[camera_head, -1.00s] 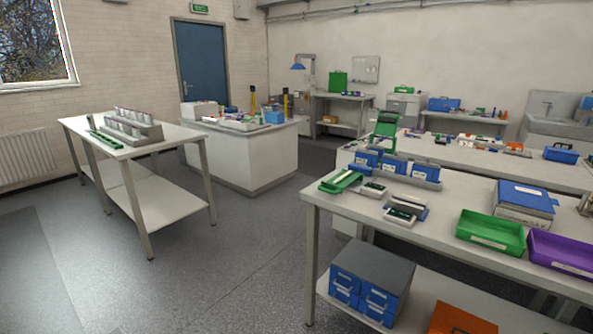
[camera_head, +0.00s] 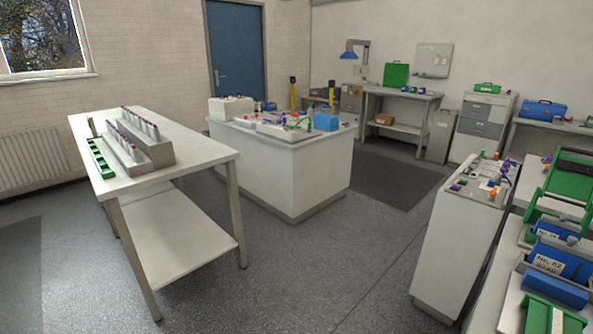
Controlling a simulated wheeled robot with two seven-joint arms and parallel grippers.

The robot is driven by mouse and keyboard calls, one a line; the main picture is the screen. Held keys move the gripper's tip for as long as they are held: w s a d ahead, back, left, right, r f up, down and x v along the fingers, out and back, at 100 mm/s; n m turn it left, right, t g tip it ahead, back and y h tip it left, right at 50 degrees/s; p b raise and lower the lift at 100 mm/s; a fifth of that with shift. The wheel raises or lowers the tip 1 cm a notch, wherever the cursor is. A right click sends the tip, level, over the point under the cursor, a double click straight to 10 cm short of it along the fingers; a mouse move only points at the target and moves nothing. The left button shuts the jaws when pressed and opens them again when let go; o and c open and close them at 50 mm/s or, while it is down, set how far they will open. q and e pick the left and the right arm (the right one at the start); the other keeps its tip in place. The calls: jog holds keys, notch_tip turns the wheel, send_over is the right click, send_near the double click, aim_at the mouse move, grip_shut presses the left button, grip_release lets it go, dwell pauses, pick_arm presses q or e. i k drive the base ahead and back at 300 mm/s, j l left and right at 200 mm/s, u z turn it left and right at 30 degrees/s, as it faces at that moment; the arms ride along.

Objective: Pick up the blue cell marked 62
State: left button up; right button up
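A blue cell (camera_head: 574,268) with a white label that seems to read "No. 62" stands at the right edge, on the near right bench (camera_head: 483,306). It sits in a row in a grey rack, with another labelled blue cell (camera_head: 578,242) just behind it. A plain blue block (camera_head: 556,288) is in front of it. The right part of the row is cut off by the picture's edge. Neither of my grippers is in view.
A green tray (camera_head: 548,317) lies in front of the row and a green stand (camera_head: 566,186) behind it. A table with racks (camera_head: 190,152) is at left, a white island (camera_head: 278,178) in the middle, and a white cabinet (camera_head: 455,250) by the bench. The grey floor (camera_head: 300,270) between is clear.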

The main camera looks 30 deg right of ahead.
aim_at(572, 267)
jog(key=i+j+z, duration=0.1)
jog(key=i+z, duration=0.25)
jog(key=i, duration=0.2)
jog(key=i+j+z, duration=0.25)
jog(key=i+z, duration=0.15)
jog(key=i, duration=0.15)
jog(key=i+z, duration=0.1)
jog(key=z, duration=0.35)
jog(key=i+z, duration=0.15)
jog(key=z, duration=0.25)
jog(key=i+z, duration=0.1)
jog(key=z, duration=0.35)
jog(key=i+j+z, duration=0.1)
jog(key=z, duration=0.35)
jog(key=j+z, duration=0.15)
jog(key=z, duration=0.3)
jog(key=i+j, duration=0.05)
